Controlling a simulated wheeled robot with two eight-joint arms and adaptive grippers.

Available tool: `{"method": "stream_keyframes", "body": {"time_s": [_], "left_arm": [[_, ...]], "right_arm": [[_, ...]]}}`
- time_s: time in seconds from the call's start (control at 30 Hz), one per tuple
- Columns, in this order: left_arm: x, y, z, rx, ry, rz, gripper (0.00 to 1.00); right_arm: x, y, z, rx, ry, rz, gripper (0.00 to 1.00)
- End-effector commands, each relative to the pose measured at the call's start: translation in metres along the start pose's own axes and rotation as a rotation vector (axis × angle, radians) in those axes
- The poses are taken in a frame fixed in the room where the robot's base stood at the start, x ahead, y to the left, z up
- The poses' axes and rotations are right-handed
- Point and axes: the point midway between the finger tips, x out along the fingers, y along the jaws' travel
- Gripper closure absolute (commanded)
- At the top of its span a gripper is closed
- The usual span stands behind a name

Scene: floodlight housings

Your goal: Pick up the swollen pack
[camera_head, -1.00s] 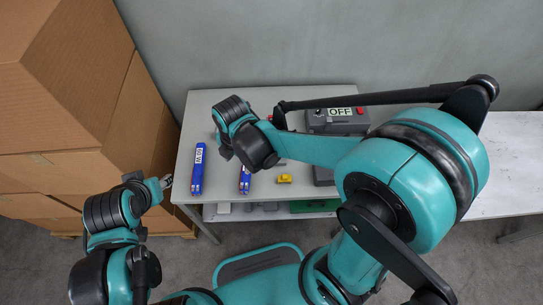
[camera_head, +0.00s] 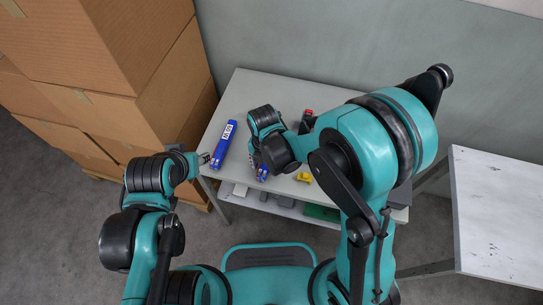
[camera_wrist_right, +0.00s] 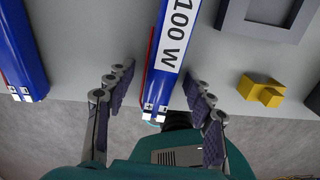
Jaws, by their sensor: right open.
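A blue pack with a white "100 W" label (camera_wrist_right: 172,52) lies on the grey table, between the spread fingers of my right gripper (camera_wrist_right: 156,82) in the wrist view. The gripper is open, with a finger on each side of it. A thin red strip shows along its left side. In the head view this pack (camera_head: 262,173) is mostly hidden by my right gripper (camera_head: 256,162). A second blue labelled pack (camera_head: 224,138) lies to its left and shows in the wrist view (camera_wrist_right: 22,50). I cannot tell which is swollen. My left gripper (camera_head: 203,158) is near the table's left edge, its jaws unclear.
A yellow block (camera_wrist_right: 262,90) and a grey frame-like part (camera_wrist_right: 268,22) lie right of the labelled pack. Stacked cardboard boxes (camera_head: 125,125) stand left of the table (camera_head: 250,90). A white table (camera_head: 500,215) stands at the right. A lower shelf holds several parts.

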Motion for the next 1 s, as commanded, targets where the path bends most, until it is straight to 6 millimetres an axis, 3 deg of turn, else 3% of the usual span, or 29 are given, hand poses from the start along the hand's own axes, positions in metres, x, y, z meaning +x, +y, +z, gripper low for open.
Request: {"method": "stream_keyframes", "body": {"time_s": [0.2,0.4,0.77,1.0], "left_arm": [[-0.001,0.000,-0.001,0.000,0.000,0.000,0.60],[-0.001,0.000,-0.001,0.000,0.000,0.000,0.60],[-0.001,0.000,-0.001,0.000,0.000,0.000,0.60],[-0.012,0.000,-0.009,0.000,0.000,0.000,0.60]], "right_arm": [[0.000,0.000,0.000,0.001,0.000,0.000,0.49],[0.000,0.000,0.000,0.001,0.000,0.000,1.00],[-0.002,0.000,0.000,0.001,0.000,0.000,1.00],[-0.026,0.000,0.000,0.001,0.000,0.000,1.00]]}}
